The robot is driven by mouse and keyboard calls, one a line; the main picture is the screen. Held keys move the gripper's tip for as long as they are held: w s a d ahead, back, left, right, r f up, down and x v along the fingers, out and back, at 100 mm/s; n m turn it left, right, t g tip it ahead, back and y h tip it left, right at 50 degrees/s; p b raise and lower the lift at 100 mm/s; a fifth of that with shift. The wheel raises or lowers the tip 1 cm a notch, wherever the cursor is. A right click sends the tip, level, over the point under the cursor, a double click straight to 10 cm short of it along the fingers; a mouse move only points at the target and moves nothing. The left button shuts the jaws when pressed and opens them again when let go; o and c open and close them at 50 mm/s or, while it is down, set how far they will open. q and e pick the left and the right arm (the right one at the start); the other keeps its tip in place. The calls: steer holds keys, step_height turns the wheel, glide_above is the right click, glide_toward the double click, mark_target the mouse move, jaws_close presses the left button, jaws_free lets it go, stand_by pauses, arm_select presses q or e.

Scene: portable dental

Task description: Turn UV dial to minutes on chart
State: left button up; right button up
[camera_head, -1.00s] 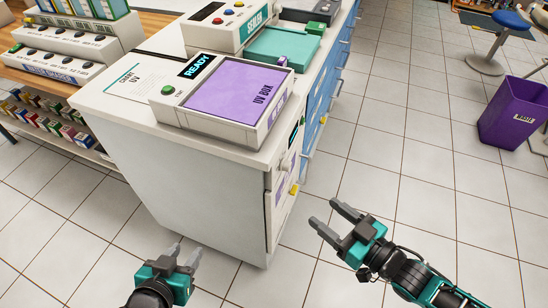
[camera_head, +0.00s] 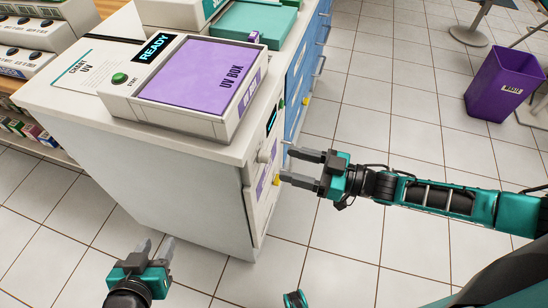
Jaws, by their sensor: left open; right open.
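The UV box (camera_head: 206,84) sits on the white cabinet top, with a purple lid, a green start button (camera_head: 119,78) and a display reading READY (camera_head: 155,46). The chart (camera_head: 92,66) headed "CHART UV" lies left of it; its small print is unreadable. A round grey knob (camera_head: 264,156) sticks out of the cabinet front below the box, probably the dial; its marks cannot be read. My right gripper (camera_head: 284,166) is open beside the knob, fingers pointing left; contact cannot be told. My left gripper (camera_head: 155,246) is open and empty, low before the cabinet's side.
The white cabinet (camera_head: 150,180) stands among blue drawers (camera_head: 302,80) with projecting handles. A small yellow part (camera_head: 277,180) is on its front near my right fingers. A purple waste bin (camera_head: 500,82) stands on the tiled floor at right. Floor between is clear.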

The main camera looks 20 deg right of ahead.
mark_target(265, 157)
steer(key=x, duration=0.5)
steer(key=c, duration=1)
